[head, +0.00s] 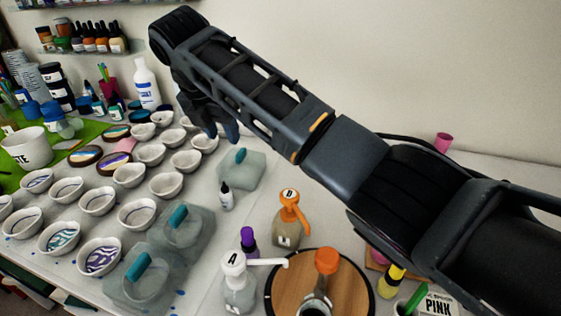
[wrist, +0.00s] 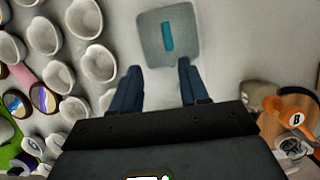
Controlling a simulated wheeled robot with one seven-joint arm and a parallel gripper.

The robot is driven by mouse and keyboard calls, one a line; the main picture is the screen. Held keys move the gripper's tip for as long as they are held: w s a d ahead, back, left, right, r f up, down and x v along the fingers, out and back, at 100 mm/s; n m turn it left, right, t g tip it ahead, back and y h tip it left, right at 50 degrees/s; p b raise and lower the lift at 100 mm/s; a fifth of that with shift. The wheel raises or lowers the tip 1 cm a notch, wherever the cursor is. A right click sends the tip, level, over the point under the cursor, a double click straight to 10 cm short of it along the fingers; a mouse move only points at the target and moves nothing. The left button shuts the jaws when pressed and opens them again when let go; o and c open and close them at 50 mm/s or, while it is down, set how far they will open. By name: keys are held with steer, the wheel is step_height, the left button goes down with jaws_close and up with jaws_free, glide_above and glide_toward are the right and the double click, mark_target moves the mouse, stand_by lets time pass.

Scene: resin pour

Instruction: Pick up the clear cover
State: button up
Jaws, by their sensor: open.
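A clear cover (head: 246,176), a translucent grey box with a teal handle on top, sits on the table below and just right of my gripper (head: 222,130) in the head view. The same cover shows in the wrist view (wrist: 153,48), just beyond the fingertips, with its teal handle running roughly in line with the fingers. My gripper (wrist: 160,66) is open and empty, its two dark fingers apart. Two more clear covers with teal handles stand nearer the front: one in the middle (head: 207,222) and one at the lower left (head: 118,290).
Rows of white bowls (head: 129,174) fill the table on the left. A small dropper bottle (head: 226,196) stands against the near side of the cover. Pump bottle B (head: 287,229), pump bottle A (head: 239,293) and a round wooden board (head: 347,290) are at the front. The table behind the cover is clear.

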mark_target(240, 151)
steer(key=d+f, duration=0.1)
steer(key=w+d+f, duration=0.1)
steer(key=shift+w+f, duration=0.3)
steer(key=shift+f, duration=0.05)
steer(key=shift+p+x, duration=0.55)
steer(key=shift+x, duration=1.8)
steer(key=shift+c, duration=0.3)
steer(key=shift+r, duration=0.1)
jaws_close()
